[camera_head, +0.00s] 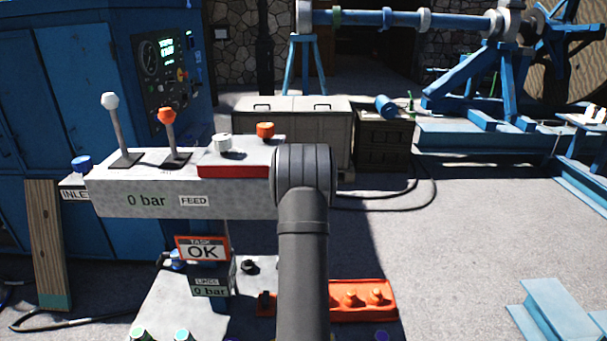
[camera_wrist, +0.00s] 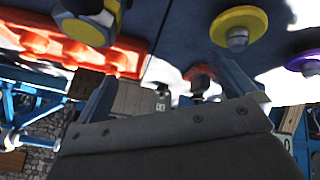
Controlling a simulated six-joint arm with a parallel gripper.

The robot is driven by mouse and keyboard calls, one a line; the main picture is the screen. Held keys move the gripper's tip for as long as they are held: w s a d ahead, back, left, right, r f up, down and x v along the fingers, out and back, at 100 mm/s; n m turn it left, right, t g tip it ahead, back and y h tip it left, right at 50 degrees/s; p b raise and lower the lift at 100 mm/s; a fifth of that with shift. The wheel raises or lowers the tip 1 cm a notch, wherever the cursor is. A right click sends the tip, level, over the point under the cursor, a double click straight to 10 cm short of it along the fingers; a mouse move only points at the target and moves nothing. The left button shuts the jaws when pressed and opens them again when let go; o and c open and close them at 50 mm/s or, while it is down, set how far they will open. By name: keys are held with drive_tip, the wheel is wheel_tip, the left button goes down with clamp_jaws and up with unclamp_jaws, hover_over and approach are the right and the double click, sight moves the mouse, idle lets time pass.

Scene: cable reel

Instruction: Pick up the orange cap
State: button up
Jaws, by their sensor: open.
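A small orange cap (camera_head: 265,129) sits on top of the grey console, at its right end above a red panel, beside a white cap (camera_head: 222,142). In the head view my arm stands just right of it and hides my gripper's fingers. In the wrist view my gripper (camera_wrist: 172,82) is open, with its two fingers apart and nothing visibly held. A small orange-and-dark thing (camera_wrist: 201,73) shows between and beyond the fingers; I cannot tell whether it is the cap.
The console (camera_head: 112,194) carries two levers, one with an orange knob (camera_head: 166,115). An orange tray (camera_head: 362,301) with orange pieces lies below on a pale bench. Yellow (camera_wrist: 238,27) and purple (camera_wrist: 304,63) round parts are near the wrist camera.

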drive_tip(key=shift+c, duration=0.2)
drive_tip(key=c, duration=0.6)
drive_tip(key=w+d+n, duration=0.1)
drive_tip(key=w+n, duration=0.1)
drive_tip(key=w+d+r+n+g, duration=0.1)
drive_tip(key=w+d+n, duration=0.1)
drive_tip(key=w+n, duration=0.1)
drive_tip(key=w+d+n+g, duration=0.1)
drive_tip(key=w+d+n, duration=0.1)
drive_tip(key=w+n, duration=0.1)
drive_tip(key=shift+w+d+r+h, duration=0.1)
drive_tip(key=shift+d+r+h, duration=0.1)
drive_tip(key=shift+r+h, duration=0.1)
drive_tip(key=w+d+r+n+g+h, duration=0.1)
drive_tip(key=w+d+r+n, duration=0.25)
drive_tip(key=d+n, duration=0.2)
drive_tip(key=n+g+h, duration=0.2)
drive_tip(key=n+h, duration=0.1)
approach(376, 291)
drive_tip(key=x, duration=0.6)
drive_tip(key=shift+a+f, duration=0.15)
drive_tip(key=shift+a, duration=0.15)
drive_tip(key=shift+d+x, duration=0.15)
drive_tip(key=shift+x, duration=1.2)
drive_tip(key=shift+d+x, duration=0.1)
drive_tip(key=shift+x, duration=1.2)
